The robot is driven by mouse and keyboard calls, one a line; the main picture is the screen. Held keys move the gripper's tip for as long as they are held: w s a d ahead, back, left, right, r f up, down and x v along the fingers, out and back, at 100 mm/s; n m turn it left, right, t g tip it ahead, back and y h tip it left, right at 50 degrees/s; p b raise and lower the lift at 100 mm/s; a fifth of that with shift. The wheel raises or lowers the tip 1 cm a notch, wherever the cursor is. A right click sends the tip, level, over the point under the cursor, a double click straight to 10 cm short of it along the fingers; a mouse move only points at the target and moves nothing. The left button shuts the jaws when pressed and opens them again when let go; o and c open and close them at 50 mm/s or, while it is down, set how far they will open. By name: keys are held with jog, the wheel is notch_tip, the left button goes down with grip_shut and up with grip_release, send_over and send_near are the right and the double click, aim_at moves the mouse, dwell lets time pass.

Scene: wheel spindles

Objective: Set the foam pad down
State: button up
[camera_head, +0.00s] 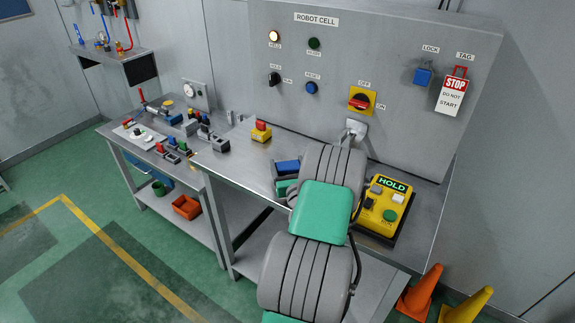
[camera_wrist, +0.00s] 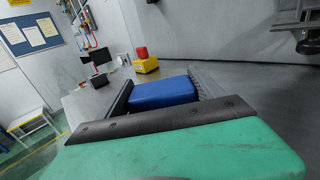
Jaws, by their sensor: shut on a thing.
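The blue foam pad (camera_wrist: 163,92) sits between the two dark fingers of my gripper (camera_wrist: 163,88) in the wrist view, with a finger on each side. My gripper is shut on it. In the head view the pad (camera_head: 287,166) shows just left of my grey and green arm, over the metal bench (camera_head: 232,165). My arm hides part of the gripper there. I cannot tell whether the pad touches the bench top or hangs a little above it.
A yellow box with a red button (camera_head: 261,131) stands on the bench beyond the pad. A yellow HOLD box (camera_head: 383,207) lies right of my arm. The grey ROBOT CELL panel (camera_head: 340,60) rises behind. Bare bench top shows left of the pad.

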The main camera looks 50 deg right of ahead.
jog(key=o, duration=1.3)
jog(key=shift+f, duration=0.15)
